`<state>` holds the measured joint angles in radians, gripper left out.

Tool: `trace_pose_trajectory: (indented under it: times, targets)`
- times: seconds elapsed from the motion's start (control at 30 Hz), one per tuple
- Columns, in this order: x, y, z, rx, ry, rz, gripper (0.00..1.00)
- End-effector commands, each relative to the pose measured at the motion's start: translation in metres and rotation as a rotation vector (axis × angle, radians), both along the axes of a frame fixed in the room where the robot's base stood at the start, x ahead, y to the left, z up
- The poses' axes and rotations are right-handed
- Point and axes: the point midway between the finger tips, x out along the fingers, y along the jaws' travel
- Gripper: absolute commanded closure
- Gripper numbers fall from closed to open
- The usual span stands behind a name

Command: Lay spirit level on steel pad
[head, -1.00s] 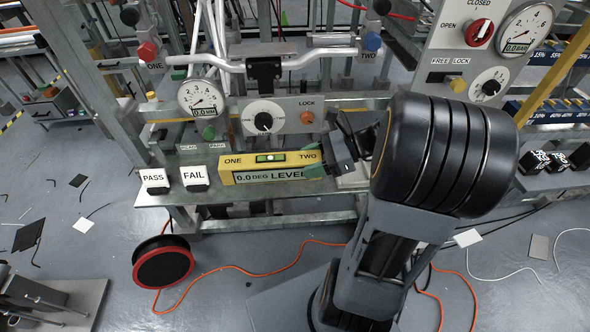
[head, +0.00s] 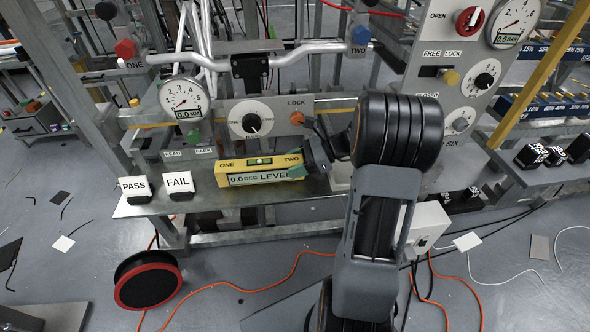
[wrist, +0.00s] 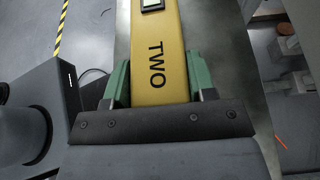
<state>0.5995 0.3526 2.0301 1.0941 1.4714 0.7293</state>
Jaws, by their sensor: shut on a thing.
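The spirit level (head: 236,181) is a yellow bar marked ONE and TWO, with a green vial on top and a 0.0 DEG display on its front. It looks level, just above or on the steel ledge of the test frame; I cannot tell if it touches. My gripper (head: 306,170) is shut on its TWO end from the right. In the wrist view my gripper's green fingers (wrist: 158,82) press both sides of the yellow spirit level (wrist: 156,45). I cannot make out a separate steel pad; the level may hide it.
PASS (head: 134,187) and FAIL (head: 178,183) blocks stand left of the level on the steel ledge (head: 160,207). A black and red cable reel (head: 147,282) and orange cable (head: 285,282) lie on the floor.

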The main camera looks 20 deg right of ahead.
Motion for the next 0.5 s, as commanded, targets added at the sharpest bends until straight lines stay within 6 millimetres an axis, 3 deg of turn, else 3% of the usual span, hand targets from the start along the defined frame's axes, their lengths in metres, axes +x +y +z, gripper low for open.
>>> trace_pose_trajectory:
  times: [0.07, 0.47, 0.5]
  targets:
    - [0.0000, 0.0000, -0.0106, 0.001, -0.002, -0.001, 0.79]
    - [-0.0001, 0.0000, -0.0119, 0.002, -0.001, 0.000, 0.79]
    - [-0.0001, 0.0001, -0.0129, 0.001, -0.001, 0.000, 0.48]
